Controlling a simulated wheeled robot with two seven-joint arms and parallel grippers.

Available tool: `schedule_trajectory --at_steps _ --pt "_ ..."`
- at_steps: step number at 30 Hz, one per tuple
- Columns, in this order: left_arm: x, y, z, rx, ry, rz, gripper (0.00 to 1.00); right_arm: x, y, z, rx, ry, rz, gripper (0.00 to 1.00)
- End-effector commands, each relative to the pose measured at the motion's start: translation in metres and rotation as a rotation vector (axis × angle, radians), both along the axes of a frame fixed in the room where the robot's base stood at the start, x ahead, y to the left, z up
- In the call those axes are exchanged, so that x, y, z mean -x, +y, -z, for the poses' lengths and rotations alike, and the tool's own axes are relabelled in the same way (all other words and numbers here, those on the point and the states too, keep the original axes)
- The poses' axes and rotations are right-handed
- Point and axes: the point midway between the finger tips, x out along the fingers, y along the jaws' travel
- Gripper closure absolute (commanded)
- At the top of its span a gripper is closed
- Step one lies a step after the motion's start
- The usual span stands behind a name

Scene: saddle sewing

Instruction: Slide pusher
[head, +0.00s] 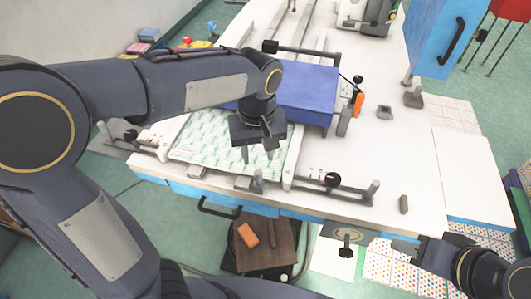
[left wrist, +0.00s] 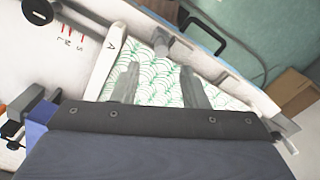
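No part is clearly marked as the pusher, so I cannot tell which one it is. A green-and-white patterned sheet (head: 205,147) lies on the white sewing table (head: 395,150) in front of the blue box (head: 308,95). My left gripper (head: 257,153) hangs over the sheet's right part, fingers down. In the left wrist view its fingers (left wrist: 158,88) are apart with nothing between them. A white bar marked A (left wrist: 108,62) borders the sheet. A small grey post (head: 257,182) stands at the front edge near my left gripper. My right gripper (head: 405,247) is low at the right, off the table front; its finger gap is unclear.
A rail with a black knob (head: 333,179) and S, M, L marks (left wrist: 75,38) runs along the front edge. A black handle (head: 220,207) is below it. A blue cabinet (head: 447,35) hangs at the back right. The table's right part is mostly clear.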

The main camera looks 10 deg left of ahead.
Motion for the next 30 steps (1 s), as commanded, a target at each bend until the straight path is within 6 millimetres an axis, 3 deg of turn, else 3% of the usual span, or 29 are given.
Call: schedule_trajectory --at_steps 15,26,30 --pt "0.001 0.001 0.070 -0.003 0.003 -0.001 0.60 0.000 0.000 0.003 0.000 0.000 0.000 0.64" --pt "0.000 0.001 0.077 -0.001 0.000 -0.001 0.60 0.000 0.000 0.004 0.000 0.000 0.000 0.64" --pt "0.000 0.001 0.077 -0.001 0.000 -0.001 0.76 0.000 0.000 0.004 0.000 0.000 0.000 0.64"
